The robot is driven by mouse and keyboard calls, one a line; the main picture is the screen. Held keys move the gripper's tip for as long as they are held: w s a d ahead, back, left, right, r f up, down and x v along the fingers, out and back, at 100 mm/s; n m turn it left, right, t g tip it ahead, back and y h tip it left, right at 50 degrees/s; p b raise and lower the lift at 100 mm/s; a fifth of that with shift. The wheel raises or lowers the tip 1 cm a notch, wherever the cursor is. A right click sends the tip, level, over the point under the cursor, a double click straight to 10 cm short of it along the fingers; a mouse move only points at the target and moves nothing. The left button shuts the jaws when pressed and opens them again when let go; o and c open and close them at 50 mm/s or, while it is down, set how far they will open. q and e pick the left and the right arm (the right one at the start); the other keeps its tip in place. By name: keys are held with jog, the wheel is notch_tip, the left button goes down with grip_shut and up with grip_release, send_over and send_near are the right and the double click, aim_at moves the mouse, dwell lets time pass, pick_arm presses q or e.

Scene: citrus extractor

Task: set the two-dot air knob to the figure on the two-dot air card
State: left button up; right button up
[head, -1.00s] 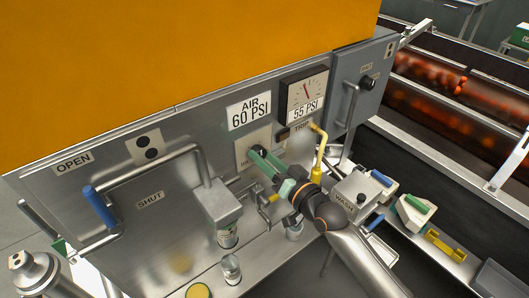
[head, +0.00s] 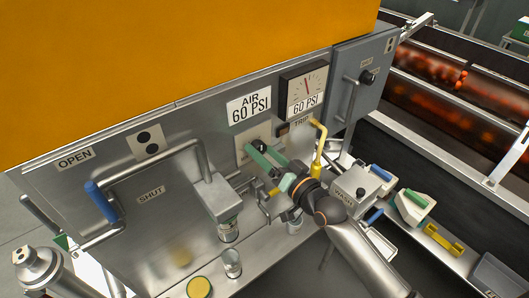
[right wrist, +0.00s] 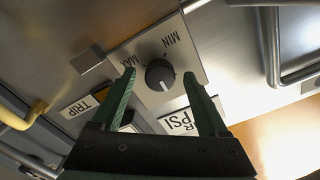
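The air card (head: 249,107) on the grey panel reads AIR 60 PSI. The dial gauge (head: 304,84) beside it has a readout (head: 304,106) of 60 PSI. The round grey knob (right wrist: 160,75) sits on a pale plate marked MIN and MAX in the right wrist view. My right gripper (head: 264,158) is at this plate, its green fingers apart on either side of the knob with gaps showing. My left gripper is not in view.
A yellow pipe (head: 318,148) rises just right of my right gripper. A bent metal bar with a blue grip (head: 101,202) stands out from the panel at left. A grey box (head: 362,187) marked WASH and a small jar (head: 231,263) stand below.

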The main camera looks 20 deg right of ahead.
jog(key=v, duration=1.2)
jog(key=shift+s+b, duration=0.25)
jog(key=shift+b, duration=0.15)
jog(key=s+a+f+n+g+h+p, duration=0.1)
jog(key=s+f+g, duration=0.1)
jog(key=s+f, duration=0.2)
jog(key=s+a+f+n+g+h+p, duration=0.1)
jog(key=s+f, duration=0.4)
jog(key=f, duration=0.6)
jog(key=s+a+f+n+g+h+p, duration=0.1)
jog(key=s+f+n+g+h, duration=0.1)
jog(key=f, duration=0.5)
jog(key=s+n+g, duration=0.1)
jog(key=s+g, duration=0.1)
jog(key=shift+s+f+g, duration=0.35)
jog(key=shift+f+g, duration=0.05)
